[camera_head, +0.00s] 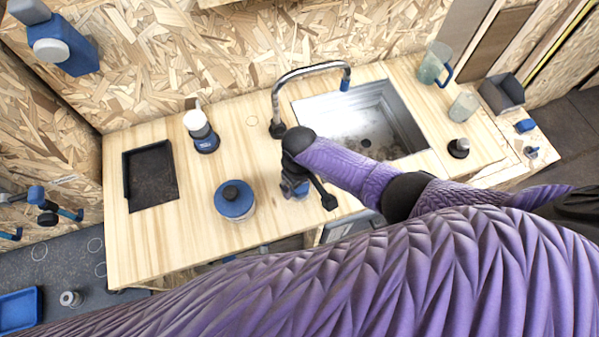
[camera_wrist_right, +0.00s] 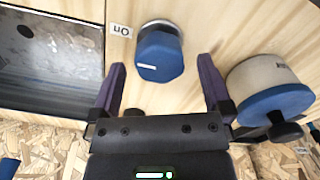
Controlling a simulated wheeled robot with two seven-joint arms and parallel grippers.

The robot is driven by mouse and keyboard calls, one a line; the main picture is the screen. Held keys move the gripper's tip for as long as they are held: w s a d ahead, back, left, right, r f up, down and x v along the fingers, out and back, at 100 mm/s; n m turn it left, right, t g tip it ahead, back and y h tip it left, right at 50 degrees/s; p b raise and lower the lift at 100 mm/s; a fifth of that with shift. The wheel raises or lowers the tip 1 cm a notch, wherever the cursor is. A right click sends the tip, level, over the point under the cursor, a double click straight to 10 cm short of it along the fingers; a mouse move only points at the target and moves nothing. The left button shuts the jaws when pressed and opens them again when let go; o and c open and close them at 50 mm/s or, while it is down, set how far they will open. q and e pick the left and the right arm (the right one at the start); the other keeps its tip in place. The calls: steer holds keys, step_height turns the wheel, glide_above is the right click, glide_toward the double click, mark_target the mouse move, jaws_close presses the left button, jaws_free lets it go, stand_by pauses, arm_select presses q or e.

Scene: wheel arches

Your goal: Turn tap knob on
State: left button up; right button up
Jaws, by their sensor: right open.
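The tap knob is a blue, faceted knob on a pale round base (camera_wrist_right: 160,55) on the wooden counter. A white label reading "On" (camera_wrist_right: 121,30) lies beside it in the right wrist view. In the head view only a bit of the blue knob (camera_head: 302,191) shows under the gripper. My right gripper (camera_head: 308,193) is open above the counter. In the right wrist view its purple fingers (camera_wrist_right: 163,66) stand apart on either side of the knob, with visible gaps. The curved metal tap (camera_head: 311,70) arches over the sink (camera_head: 385,110). My left gripper is not in view.
A blue-lidded pot (camera_head: 234,200) stands left of the gripper, close in the right wrist view (camera_wrist_right: 280,95). A white-and-blue dispenser (camera_head: 202,130) and a dark tray (camera_head: 126,175) are further left. Cups, including a clear jug (camera_head: 432,64), stand right of the sink.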

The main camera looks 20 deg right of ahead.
step_height(320, 180, up, 8)
steer(key=p, duration=0.3)
steer(key=shift+r, duration=0.4)
